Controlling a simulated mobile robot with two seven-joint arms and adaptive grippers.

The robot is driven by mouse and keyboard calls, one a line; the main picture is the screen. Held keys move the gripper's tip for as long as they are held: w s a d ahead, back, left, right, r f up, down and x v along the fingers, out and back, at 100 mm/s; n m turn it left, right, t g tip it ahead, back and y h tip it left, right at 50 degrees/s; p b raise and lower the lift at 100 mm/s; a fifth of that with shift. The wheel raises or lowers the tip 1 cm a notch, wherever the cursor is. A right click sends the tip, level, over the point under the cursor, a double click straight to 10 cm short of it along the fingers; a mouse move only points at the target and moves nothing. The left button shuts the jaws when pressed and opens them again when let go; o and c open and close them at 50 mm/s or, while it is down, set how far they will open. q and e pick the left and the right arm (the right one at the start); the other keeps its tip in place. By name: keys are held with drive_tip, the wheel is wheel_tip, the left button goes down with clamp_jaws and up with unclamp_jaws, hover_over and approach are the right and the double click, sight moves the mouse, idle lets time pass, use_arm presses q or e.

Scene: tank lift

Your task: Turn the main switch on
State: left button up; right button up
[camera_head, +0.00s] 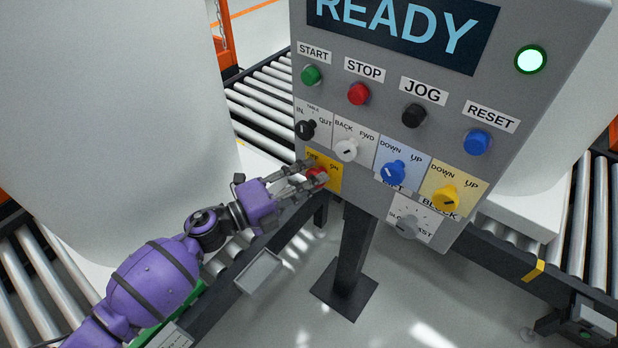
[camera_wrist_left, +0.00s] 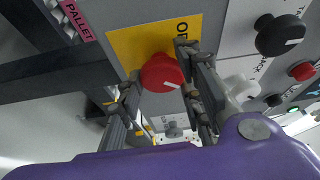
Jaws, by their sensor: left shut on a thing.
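The main switch is a red round knob (camera_head: 316,176) on a yellow plate (camera_head: 334,172) at the lower left of the grey control panel. In the left wrist view the red knob (camera_wrist_left: 158,72) sits on its yellow plate (camera_wrist_left: 128,46), with a small white mark on its lower right edge. The plate's lettering is partly hidden by a finger. My left gripper (camera_head: 318,176) is at the knob, its fingers on either side of it and shut on it; the fingers (camera_wrist_left: 158,80) also show in the left wrist view. My right gripper is not in view.
The panel display (camera_head: 400,25) reads READY and a green lamp (camera_head: 530,60) is lit. A white selector (camera_head: 346,150) and a black selector (camera_head: 306,129) sit close to my left gripper. Blue (camera_head: 392,173) and yellow (camera_head: 446,197) selectors are further right. Roller conveyors stand behind.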

use_arm(q)
drive_tip(key=shift+s+f+m, duration=0.25)
drive_tip(key=shift+f+m, duration=0.05)
drive_tip(key=shift+f, duration=0.05)
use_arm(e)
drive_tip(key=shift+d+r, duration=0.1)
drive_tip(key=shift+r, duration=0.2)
use_arm(q)
drive_tip(key=shift+f, duration=0.1)
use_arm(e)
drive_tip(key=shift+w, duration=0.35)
use_arm(q)
drive_tip(key=o, duration=0.9)
drive_tip(key=shift+d, duration=0.1)
drive_tip(key=shift+o, duration=0.8)
drive_tip(key=shift+w, duration=0.1)
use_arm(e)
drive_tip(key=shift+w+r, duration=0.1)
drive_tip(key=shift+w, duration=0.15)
use_arm(q)
drive_tip(key=shift+r, duration=0.2)
drive_tip(key=v, duration=1.2)
drive_tip(key=shift+r, duration=0.2)
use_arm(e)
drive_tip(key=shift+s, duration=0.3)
